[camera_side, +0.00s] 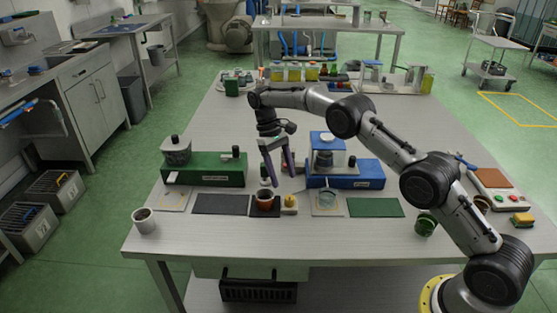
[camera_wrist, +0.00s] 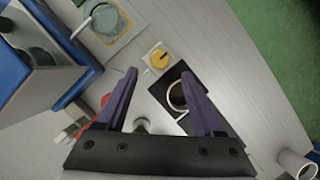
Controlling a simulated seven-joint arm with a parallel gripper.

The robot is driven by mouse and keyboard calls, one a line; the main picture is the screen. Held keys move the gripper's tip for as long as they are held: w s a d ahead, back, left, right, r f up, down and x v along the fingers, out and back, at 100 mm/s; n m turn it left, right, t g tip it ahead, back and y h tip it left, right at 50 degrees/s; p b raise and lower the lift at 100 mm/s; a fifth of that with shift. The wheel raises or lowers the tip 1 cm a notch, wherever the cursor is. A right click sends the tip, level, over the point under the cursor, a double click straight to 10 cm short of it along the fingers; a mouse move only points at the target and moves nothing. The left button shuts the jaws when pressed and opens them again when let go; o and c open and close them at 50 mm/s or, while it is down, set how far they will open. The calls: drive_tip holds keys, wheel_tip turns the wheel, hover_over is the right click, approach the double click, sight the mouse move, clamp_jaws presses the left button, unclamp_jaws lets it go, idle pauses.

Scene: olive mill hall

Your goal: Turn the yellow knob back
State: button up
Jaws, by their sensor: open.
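The yellow knob (camera_side: 290,200) sits on a small cream base on the grey table, between a reddish-brown cup and the glass dish. In the wrist view the yellow knob (camera_wrist: 159,59) shows just beyond my fingertips, with a dark line across its top. My gripper (camera_side: 281,180) points down above and behind the knob, apart from it. In the wrist view my gripper (camera_wrist: 159,72) has its two purple fingers spread with nothing held between them. The exact height above the table is hard to tell.
The reddish-brown cup (camera_side: 265,201) stands on a dark mat close left of the knob. A glass dish (camera_side: 327,200) lies close right. Behind are a green machine (camera_side: 205,172) and a blue machine (camera_side: 345,175). The table's front strip is mostly clear, with a white cup (camera_side: 144,221) at left.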

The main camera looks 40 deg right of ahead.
drive_tip(key=shift+v, duration=2.6)
drive_tip(key=shift+r, duration=0.1)
